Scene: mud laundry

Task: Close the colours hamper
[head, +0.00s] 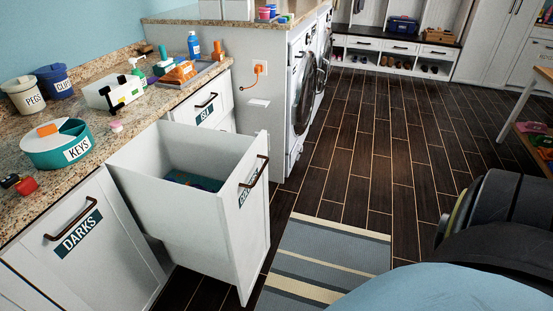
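The colours hamper (240,225) is a white pull-out drawer under the granite counter, and it stands pulled out into the room. Its front carries a dark bar handle (262,172) and a teal label seen at a steep angle, too oblique to read surely. Teal and dark cloth (193,181) lies inside the open bin. The darks hamper (90,240), with its own handle and label, is to the left and looks shut. Neither gripper is in view. Parts of my own body show at the lower right.
A striped rug (330,258) lies right of the hamper on dark floor tiles. White front-loading machines (303,85) stand beyond. A wooden bench (535,125) is at right.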

